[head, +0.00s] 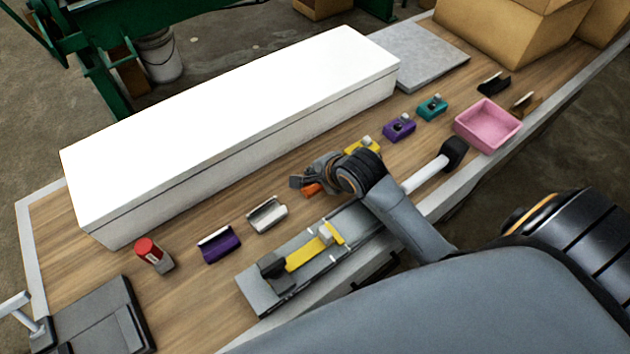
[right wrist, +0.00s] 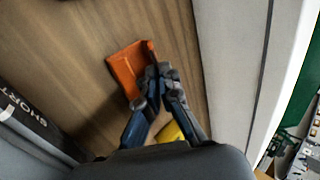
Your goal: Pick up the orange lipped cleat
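The orange lipped cleat (head: 312,189) shows as a small patch below my right gripper (head: 304,182) in the head view, mostly hidden by it. In the right wrist view the orange cleat (right wrist: 127,70) has a flat face and a raised lip on its right side. The fingertips of my right gripper (right wrist: 157,74) are close together with the lip between them, shut on it. I cannot tell whether the cleat touches the wooden bench. My left gripper is not in view.
A long white box (head: 240,130) stands behind the gripper. A silver cleat (head: 267,214), a purple cleat (head: 219,245) and a yellow piece (head: 363,146) lie nearby. A grey fixture with a yellow bar (head: 306,255) is in front. A pink tray (head: 488,126) stands right.

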